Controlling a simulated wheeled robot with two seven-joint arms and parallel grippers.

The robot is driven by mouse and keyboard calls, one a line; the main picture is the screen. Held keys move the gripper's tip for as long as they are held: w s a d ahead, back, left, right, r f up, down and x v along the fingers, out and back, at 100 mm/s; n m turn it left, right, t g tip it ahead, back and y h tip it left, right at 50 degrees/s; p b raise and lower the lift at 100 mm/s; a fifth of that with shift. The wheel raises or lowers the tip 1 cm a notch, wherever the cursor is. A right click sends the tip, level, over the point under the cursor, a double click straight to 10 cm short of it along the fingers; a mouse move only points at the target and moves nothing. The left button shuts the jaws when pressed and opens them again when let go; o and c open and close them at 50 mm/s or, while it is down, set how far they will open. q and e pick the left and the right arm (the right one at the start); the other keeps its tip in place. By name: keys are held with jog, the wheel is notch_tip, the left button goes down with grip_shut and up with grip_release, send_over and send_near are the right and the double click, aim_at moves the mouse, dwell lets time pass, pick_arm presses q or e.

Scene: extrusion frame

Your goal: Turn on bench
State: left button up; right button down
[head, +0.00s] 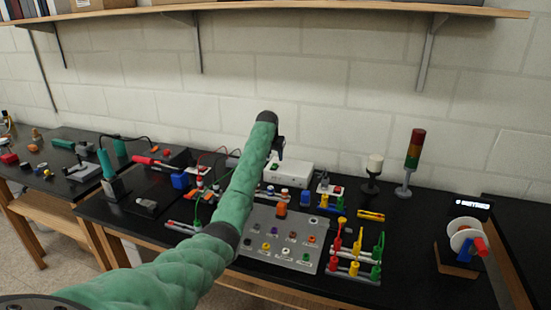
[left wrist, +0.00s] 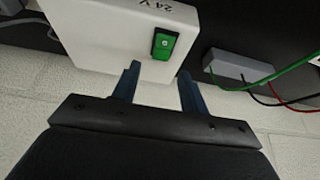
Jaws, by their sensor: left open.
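A white box (head: 290,172) marked "24 V" stands at the back of the black bench (head: 400,285). It fills the top of the left wrist view (left wrist: 110,30), with a green rocker switch (left wrist: 165,43) on its face. My left gripper (head: 280,149) is at the box in the head view, its arm crossing over the bench. In the left wrist view my left gripper (left wrist: 158,80) is open and empty, its two blue fingers apart, close to the box near the switch. Contact cannot be told. My right gripper is not in view.
A grey panel (head: 270,262) with several coloured knobs lies at the front. A stack light (head: 414,155) and a white-topped lamp (head: 373,172) stand at the back right. A grey block (left wrist: 235,66) with wires sits beside the box. A wooden shelf (head: 300,8) hangs above.

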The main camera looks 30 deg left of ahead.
aim_at(275, 165)
pick_arm(q)
jog(key=shift+p+x, duration=0.3)
jog(key=shift+x, duration=0.9)
jog(key=shift+w+f, duration=0.15)
jog(key=shift+f, duration=0.4)
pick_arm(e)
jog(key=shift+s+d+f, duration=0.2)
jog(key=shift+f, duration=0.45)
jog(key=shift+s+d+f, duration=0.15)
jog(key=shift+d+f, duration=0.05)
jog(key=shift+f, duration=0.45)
